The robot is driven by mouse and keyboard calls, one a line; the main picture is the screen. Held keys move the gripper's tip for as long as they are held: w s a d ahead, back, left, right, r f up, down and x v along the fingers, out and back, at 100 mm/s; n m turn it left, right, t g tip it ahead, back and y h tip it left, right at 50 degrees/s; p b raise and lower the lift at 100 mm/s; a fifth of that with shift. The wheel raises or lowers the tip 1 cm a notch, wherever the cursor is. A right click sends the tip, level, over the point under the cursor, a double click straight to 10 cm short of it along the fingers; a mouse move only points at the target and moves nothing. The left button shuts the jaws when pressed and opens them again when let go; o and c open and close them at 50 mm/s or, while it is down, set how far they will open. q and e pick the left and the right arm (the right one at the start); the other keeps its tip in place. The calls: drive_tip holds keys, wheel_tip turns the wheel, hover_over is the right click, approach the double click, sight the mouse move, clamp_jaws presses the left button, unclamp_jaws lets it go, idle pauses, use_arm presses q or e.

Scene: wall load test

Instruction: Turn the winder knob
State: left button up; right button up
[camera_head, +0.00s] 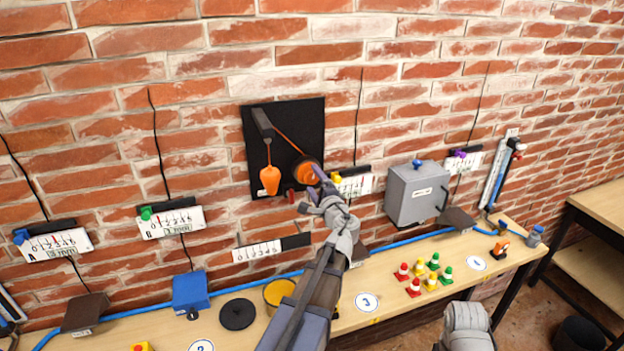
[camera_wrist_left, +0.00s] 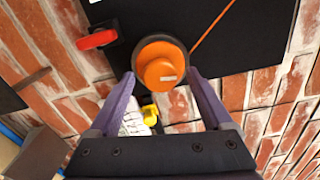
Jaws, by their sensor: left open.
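The winder knob is a round orange knob with a dark rim and a small pale mark on its face. It sits on a black wall panel (camera_head: 300,125), and in the left wrist view the knob (camera_wrist_left: 160,68) lies ahead, between and just beyond my fingertips. My left gripper (camera_wrist_left: 162,78) is open, with purple fingers either side of the knob's lower edge; I cannot tell whether they touch it. In the head view the gripper (camera_head: 316,186) partly covers the knob (camera_head: 303,171). An orange cord runs up from the knob to a dark arm, where an orange weight (camera_head: 269,179) hangs.
A red lever (camera_wrist_left: 97,39) is on the panel beside the knob. A grey box (camera_head: 416,192) is on the wall to the right. Scale plates (camera_head: 170,222) line the wall. Below, a wooden bench (camera_head: 400,285) holds small cones, a blue box (camera_head: 190,291) and a black disc (camera_head: 237,314).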

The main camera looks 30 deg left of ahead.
use_arm(q)
drive_tip(key=shift+x, duration=1.05)
clamp_jaws()
drive_tip(key=shift+n, duration=1.1)
unclamp_jaws()
drive_tip(key=v, duration=0.8)
